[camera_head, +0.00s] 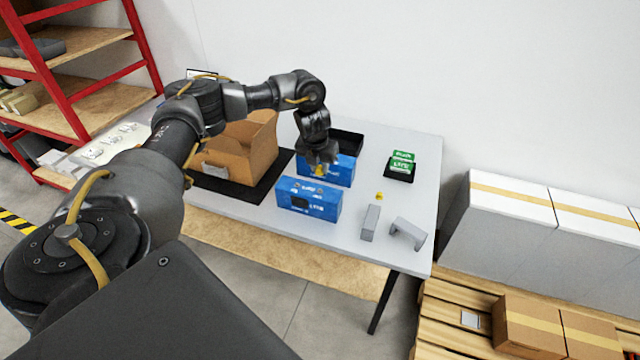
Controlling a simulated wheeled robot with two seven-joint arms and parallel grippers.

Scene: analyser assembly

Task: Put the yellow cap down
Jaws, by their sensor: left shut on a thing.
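My left gripper (320,164) points down over the table, just behind the front blue box. It is shut on a small yellow thing (320,170), which looks like the yellow cap and is partly hidden by the fingers. It shows in front of the rear blue box (342,170); I cannot tell whether it touches either box. Another small yellow piece (379,196) is on the table (402,218) at the far end of a grey block. My right gripper is not in view.
The front blue box (308,200) stands near the table's front. A grey block (370,223) and a grey bracket (408,233) lie to its right. Green packs (401,164) sit in a black tray farther back. An open cardboard box (236,160) stands left on a black mat.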

